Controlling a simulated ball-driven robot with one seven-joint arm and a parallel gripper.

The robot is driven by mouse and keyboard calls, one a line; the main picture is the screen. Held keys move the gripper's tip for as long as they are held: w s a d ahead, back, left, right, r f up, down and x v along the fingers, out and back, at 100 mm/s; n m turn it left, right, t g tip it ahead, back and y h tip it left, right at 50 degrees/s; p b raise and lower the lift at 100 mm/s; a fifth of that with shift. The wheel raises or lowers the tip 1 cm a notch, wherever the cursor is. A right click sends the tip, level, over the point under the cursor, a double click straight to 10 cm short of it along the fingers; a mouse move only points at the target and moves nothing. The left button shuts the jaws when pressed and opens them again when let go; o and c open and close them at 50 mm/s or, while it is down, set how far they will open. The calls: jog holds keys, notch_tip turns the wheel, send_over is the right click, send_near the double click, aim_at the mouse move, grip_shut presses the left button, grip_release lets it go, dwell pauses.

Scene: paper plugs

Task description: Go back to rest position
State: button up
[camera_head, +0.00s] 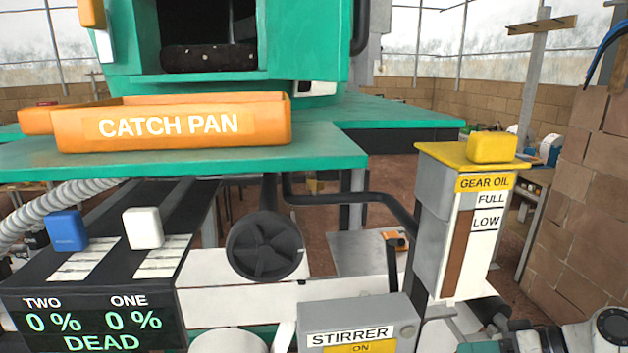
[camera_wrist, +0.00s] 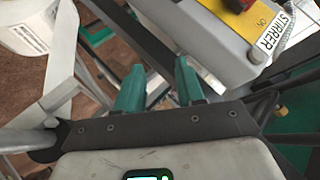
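My gripper (camera_wrist: 160,84) shows in the wrist view with its two green fingers apart and nothing visible between them. It hangs beside the grey stirrer box (camera_wrist: 215,40), which has a red button on a yellow plate. The stirrer box (camera_head: 360,318) stands at the bottom centre of that view, left of my arm.
The gear oil tank (camera_head: 437,240) with a yellow cap stands just above my arm. An orange catch pan (camera_head: 170,145) rests on the green bench (camera_head: 330,160). Blue (camera_head: 66,230) and white (camera_head: 143,228) blocks sit on a dark panel reading DEAD. A brick wall (camera_head: 585,200) stands at right.

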jog(key=s+a+f+m+g+h, duration=0.1)
jog(key=s+a+f+h, duration=0.15)
jog(key=s+f, duration=0.45)
jog(key=s+a+f+m+g+h, duration=0.1)
jog(key=s+a+f+g+h, duration=0.1)
jog(key=s+a+f, duration=0.35)
jog(key=s+d+f+g+h, duration=0.1)
jog(key=s+f+h, duration=0.1)
jog(key=s, duration=0.7)
jog(key=s+d+f+g+h, duration=0.1)
jog(key=s+f+h, duration=0.2)
jog(key=s, duration=0.7)
jog(key=shift+s+d+f+g, duration=0.15)
jog(key=shift+s+f+g, duration=0.15)
jog(key=shift+f, duration=0.55)
